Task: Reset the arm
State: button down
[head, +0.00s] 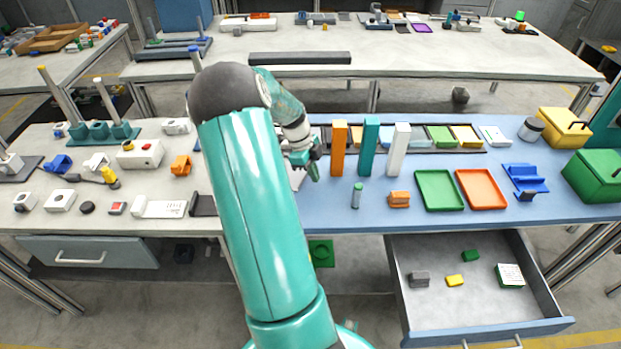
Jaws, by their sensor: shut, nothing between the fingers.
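My arm rises from the bottom middle of the head view and bends over toward the workbench. My gripper (314,168) is at its end, just left of the orange upright block (339,148). Its fingers are shut with nothing between them. It is above the left part of the blue bench top (320,208). Part of a pale object behind the gripper is hidden by my arm.
Upright teal (369,146) and white (398,149) blocks stand right of the gripper. A small cylinder (357,195) stands in front. Green (438,207) and orange (499,205) trays lie further right. An open drawer (414,310) juts out below.

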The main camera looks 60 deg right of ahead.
jog(key=v, duration=0.7)
jog(key=shift+w+r, duration=0.2)
jog(key=shift+r, duration=0.1)
jog(key=w+a+r+n+t, duration=0.25)
jog(key=a+r+n, duration=0.2)
jog(key=a, duration=0.35)
jog(key=w+a+r+n+t, duration=0.1)
jog(key=w+a+r+n, duration=0.3)
jog(key=a+n, duration=0.3)
jog(key=w+a+r+n+t, duration=0.1)
jog(key=w+a+r+n, duration=0.3)
jog(key=a, duration=0.5)
jog(key=s+a+r+n+t, duration=0.1)
jog(key=s+a+n, duration=0.2)
jog(key=a+n, duration=0.3)
jog(key=s+a+r+n+t, duration=0.2)
jog(key=a+n, duration=0.5)
jog(key=a, duration=0.4)
jog(key=s+a+r+n+t, duration=0.2)
jog(key=s+a+n, duration=0.2)
jog(key=a+n, duration=0.2)
jog(key=shift+a+n, duration=0.35)
jog(key=shift+a, duration=0.85)
